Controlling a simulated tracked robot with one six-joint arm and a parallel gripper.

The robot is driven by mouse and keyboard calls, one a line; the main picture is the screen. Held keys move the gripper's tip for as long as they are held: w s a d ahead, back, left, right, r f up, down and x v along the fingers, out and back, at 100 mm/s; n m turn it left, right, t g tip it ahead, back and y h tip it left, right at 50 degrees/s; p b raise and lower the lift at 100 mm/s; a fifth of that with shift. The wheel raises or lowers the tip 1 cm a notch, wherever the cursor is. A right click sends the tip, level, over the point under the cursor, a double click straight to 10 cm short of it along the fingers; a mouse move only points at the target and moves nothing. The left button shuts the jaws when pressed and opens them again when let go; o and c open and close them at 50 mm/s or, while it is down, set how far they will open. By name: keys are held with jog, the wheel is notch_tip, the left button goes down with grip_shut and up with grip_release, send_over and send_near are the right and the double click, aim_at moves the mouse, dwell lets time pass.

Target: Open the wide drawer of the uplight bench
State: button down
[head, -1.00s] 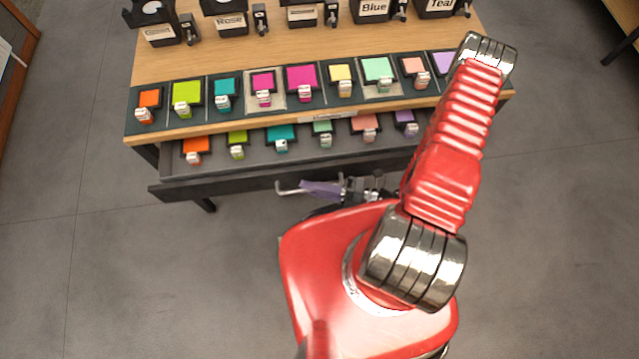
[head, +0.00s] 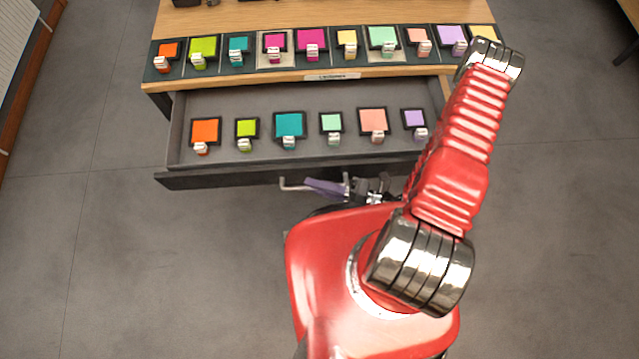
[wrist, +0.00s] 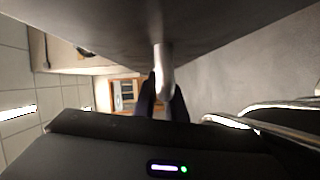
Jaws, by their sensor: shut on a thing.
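The wide drawer (head: 300,177) of the bench (head: 330,75) stands pulled out in the head view, with its dark front nearest me. Several framed colour swatches lie inside it in a row. A metal bar handle (head: 292,184) sticks out from the drawer front, and it also shows in the wrist view (wrist: 164,75). My gripper (head: 345,188) is at the handle, low in front of the drawer, shut on it. In the wrist view the handle runs down between my dark purple fingers (wrist: 161,105). The rest of the grip is partly hidden by my arm.
A row of colour swatches (head: 310,42) lies along the bench top's front edge. A label (head: 332,77) sits on that edge. Grey floor (head: 130,270) is clear to the left and right. A wooden edge (head: 30,110) stands at far left.

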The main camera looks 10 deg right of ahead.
jog(key=shift+s+a+f, duration=0.15)
jog(key=shift+s+a, duration=0.05)
jog(key=shift+s, duration=0.25)
jog(key=c, duration=1.8)
grip_release()
jog(key=shift+d, duration=0.1)
jog(key=shift+w, duration=0.1)
jog(key=shift+d, duration=0.2)
